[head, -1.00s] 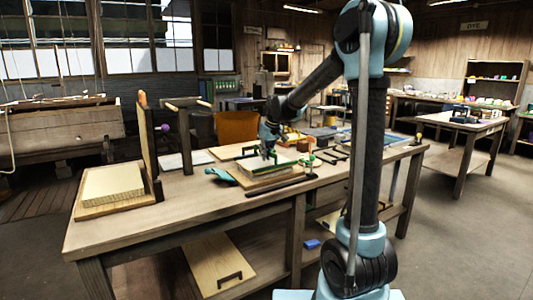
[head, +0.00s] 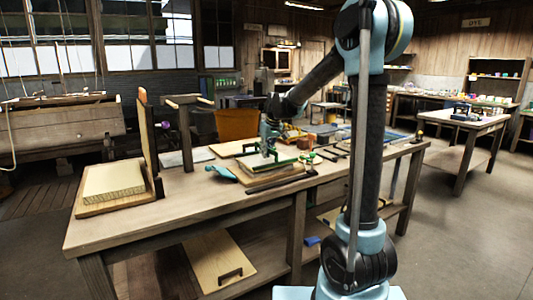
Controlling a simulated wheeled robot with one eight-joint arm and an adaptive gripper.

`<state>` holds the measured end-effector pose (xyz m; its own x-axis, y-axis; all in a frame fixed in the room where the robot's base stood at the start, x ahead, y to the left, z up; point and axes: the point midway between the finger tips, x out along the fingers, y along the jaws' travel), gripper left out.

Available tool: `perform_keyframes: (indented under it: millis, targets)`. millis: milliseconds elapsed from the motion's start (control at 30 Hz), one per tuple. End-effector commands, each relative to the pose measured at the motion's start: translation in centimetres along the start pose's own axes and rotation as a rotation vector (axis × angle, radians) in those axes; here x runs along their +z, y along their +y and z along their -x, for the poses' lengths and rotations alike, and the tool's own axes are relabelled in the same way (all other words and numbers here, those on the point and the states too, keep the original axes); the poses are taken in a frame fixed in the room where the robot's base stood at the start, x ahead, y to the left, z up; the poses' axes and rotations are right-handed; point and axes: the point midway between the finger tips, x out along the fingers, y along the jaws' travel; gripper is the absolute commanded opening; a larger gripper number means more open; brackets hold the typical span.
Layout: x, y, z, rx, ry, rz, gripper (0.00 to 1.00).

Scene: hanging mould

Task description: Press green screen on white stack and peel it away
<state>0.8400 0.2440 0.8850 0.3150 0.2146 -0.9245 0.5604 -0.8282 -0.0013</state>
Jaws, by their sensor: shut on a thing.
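The green screen (head: 284,161) is a small flat panel near the middle of the long workbench. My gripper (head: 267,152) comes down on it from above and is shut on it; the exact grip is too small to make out. The screen sits over a brown board (head: 277,177), and I cannot tell whether they touch. The white stack (head: 113,181), a pale cream block, lies on a wooden board at the bench's left end. The screen is well to the right of it, apart from it.
An upright panel (head: 147,140) and a wooden stand (head: 185,135) rise between the stack and the screen. A teal item (head: 221,173) and a dark bar (head: 277,183) lie near the screen. The bench's front (head: 190,200) is clear.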

Motion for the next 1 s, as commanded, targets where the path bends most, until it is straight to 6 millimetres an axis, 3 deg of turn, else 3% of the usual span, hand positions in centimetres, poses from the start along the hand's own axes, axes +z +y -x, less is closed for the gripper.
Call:
perform_keyframes:
  millis: [1000]
  targets:
    - [0.5,0.1,-1.1,0.000,0.000,-0.001,0.00]
